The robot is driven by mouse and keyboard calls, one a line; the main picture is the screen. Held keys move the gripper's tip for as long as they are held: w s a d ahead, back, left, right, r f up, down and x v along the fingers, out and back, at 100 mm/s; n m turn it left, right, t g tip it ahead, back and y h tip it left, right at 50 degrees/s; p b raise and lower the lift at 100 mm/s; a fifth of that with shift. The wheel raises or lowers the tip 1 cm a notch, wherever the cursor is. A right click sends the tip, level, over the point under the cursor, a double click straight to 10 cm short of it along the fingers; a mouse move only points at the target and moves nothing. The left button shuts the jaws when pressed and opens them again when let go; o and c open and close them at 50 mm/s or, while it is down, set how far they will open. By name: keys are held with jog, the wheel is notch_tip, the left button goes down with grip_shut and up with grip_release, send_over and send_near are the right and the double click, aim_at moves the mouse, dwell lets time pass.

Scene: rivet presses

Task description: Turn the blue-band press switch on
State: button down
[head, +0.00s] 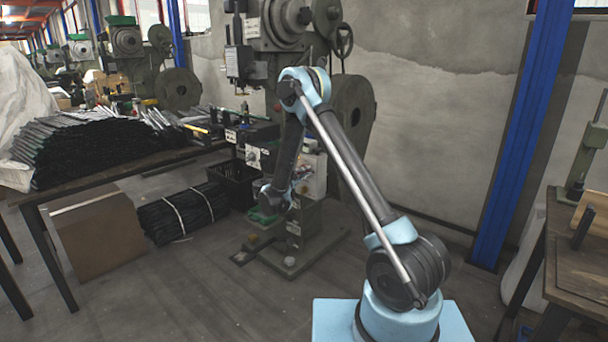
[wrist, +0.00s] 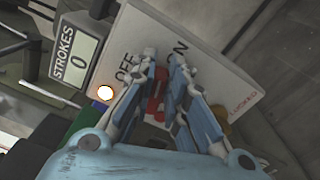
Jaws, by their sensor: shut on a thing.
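In the wrist view a pale switch panel (wrist: 205,62) carries the words OFF and ON, with a red switch (wrist: 157,88) below and between them. My gripper (wrist: 163,62) is at the panel with its two fingers on either side of the red switch, shut on it. The fingers cover much of the switch, so I cannot tell which word it points to. In the head view my arm reaches to the front of a large grey-green press (head: 285,100). The gripper is small and unclear there, and no blue band can be made out.
A bench (head: 120,170) with dark rods stands left of the press, with a cardboard box (head: 98,235) below. A blue post (head: 520,130) and wooden table (head: 575,270) are at right.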

jog(key=shift+s+d+f+m, duration=0.1)
jog(key=shift+f+m, duration=0.15)
jog(key=shift+m, duration=0.6)
jog(key=shift+d+f+m, duration=0.1)
jog(key=shift+f+m, duration=0.1)
jog(key=shift+m, duration=0.65)
jog(key=c, duration=1.6)
grip_release()
jog(key=shift+f, duration=0.1)
jog(key=shift+a, duration=0.15)
jog(key=v, duration=1.1)
jog(key=shift+s+a, duration=0.25)
